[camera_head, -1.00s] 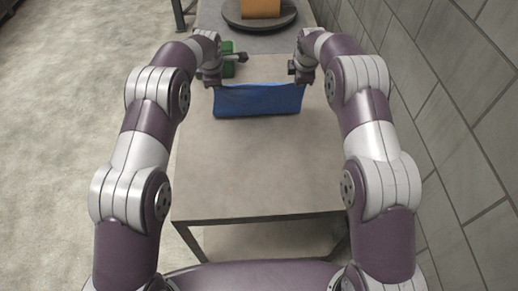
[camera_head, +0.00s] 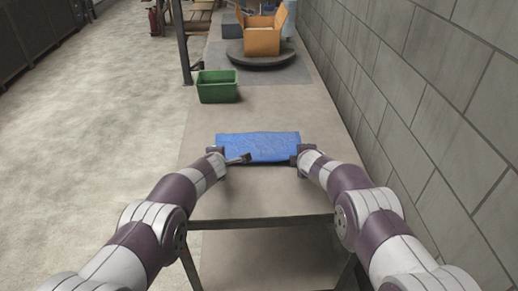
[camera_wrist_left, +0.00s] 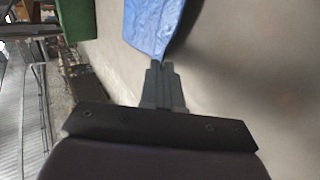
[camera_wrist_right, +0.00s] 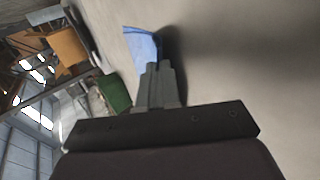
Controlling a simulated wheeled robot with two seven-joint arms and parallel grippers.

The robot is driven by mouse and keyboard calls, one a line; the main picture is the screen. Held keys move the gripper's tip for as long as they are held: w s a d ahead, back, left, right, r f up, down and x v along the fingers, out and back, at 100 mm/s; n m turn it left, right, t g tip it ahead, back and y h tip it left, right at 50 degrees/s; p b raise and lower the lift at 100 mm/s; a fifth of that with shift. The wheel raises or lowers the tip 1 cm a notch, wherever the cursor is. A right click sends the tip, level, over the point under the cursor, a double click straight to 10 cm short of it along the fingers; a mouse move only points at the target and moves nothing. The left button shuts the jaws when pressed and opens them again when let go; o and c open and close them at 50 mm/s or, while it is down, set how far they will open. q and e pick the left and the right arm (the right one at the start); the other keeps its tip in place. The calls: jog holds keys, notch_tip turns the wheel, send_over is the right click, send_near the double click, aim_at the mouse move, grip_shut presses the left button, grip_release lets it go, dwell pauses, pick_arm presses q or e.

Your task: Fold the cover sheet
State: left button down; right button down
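The blue cover sheet (camera_head: 258,147) lies mostly flat and slightly wrinkled on the table, its near edge toward me. My left gripper (camera_head: 247,157) is at the near edge. In the left wrist view its fingers (camera_wrist_left: 160,66) are closed together on a pinched corner of the sheet (camera_wrist_left: 152,25). My right gripper (camera_head: 298,153) is at the near right corner. In the right wrist view its fingers (camera_wrist_right: 158,68) are closed together with the sheet (camera_wrist_right: 142,46) running from between their tips. Whether the sheet lies in one layer or more cannot be told.
A green bin (camera_head: 217,86) stands on the table's left side beyond the sheet. An open cardboard box (camera_head: 262,40) sits on a dark round turntable (camera_head: 262,60) farther back. A block wall (camera_head: 400,75) runs along the right. The near table (camera_head: 262,203) is clear.

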pick_arm(q)
jog(key=shift+s+f, duration=0.3)
jog(key=shift+f, duration=0.15)
pick_arm(e)
jog(key=shift+s+f, duration=0.3)
jog(key=shift+f, duration=0.15)
pick_arm(q)
jog(key=c, duration=1)
grip_release()
pick_arm(e)
jog(key=c, duration=1)
grip_release()
